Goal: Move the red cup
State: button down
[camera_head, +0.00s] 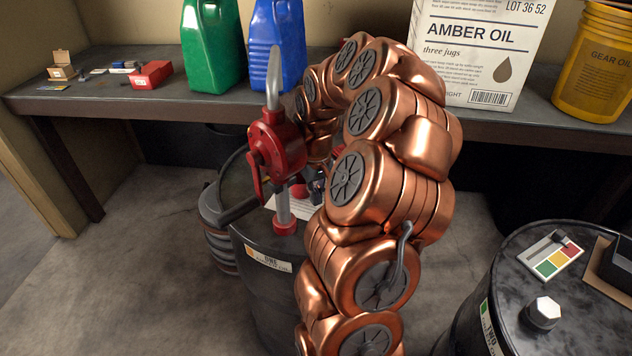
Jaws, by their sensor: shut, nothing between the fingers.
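A small red rounded thing (298,190), which looks like the red cup, shows on the drum marked ONE (262,285), just right of the red hand pump's pipe. It is partly covered, and I cannot tell its full shape. My copper arm arches over this drum and hides much of its top. A small dark part that looks like my gripper (318,187) shows at the arm's left edge, just right of the red thing. It is shut and empty. I cannot tell whether it touches the red thing.
The red hand pump (275,145) stands upright on drum ONE beside a white sheet (290,205). Drum TWO (580,310), right, bears a card (553,258), a pale cap (543,312) and a dark tray (612,265). The back bench (160,112) holds jugs, a carton and a yellow bucket.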

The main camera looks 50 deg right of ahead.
jog(key=shift+f, duration=0.45)
jog(key=shift+w+d+f+p, duration=0.1)
jog(key=shift+w+d+p, duration=0.2)
jog(key=shift+w, duration=0.35)
jog(key=shift+w+d+r+p, duration=0.15)
jog(key=shift+w+p, duration=0.25)
jog(key=shift+w, duration=0.2)
jog(key=shift+w+d+f+p, duration=0.15)
jog(key=shift+w+d+p, duration=0.15)
jog(key=shift+w, duration=0.35)
jog(key=shift+w, duration=0.1)
